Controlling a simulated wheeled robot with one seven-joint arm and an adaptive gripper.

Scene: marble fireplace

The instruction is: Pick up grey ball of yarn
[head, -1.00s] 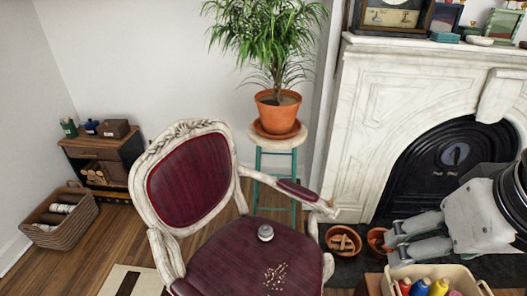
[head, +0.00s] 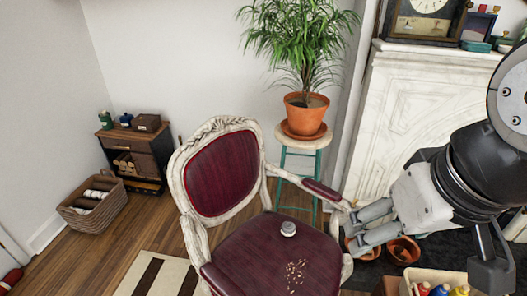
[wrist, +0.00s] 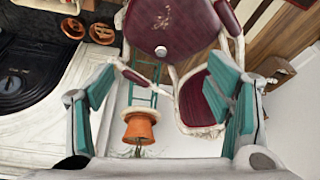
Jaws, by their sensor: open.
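A small grey round object (head: 288,229), which looks like the grey ball of yarn, rests on the dark red seat of the carved armchair (head: 250,252). It is too small to make out strands. The wrist view also shows it (wrist: 161,51) on the seat, between and beyond my fingers. My gripper (head: 358,232) is open and empty, to the right of the ball near the chair's right armrest. In the wrist view my gripper (wrist: 168,88) has its teal finger pads wide apart, with nothing between them up close.
The chair's right armrest (head: 322,190) lies between my gripper and the plant stand (head: 302,141) with its potted plant (head: 305,112). A bin of colourful items (head: 452,276) stands below my arm. Terracotta pots (head: 403,250) sit by the marble fireplace (head: 400,115). A basket (head: 92,207) is at left.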

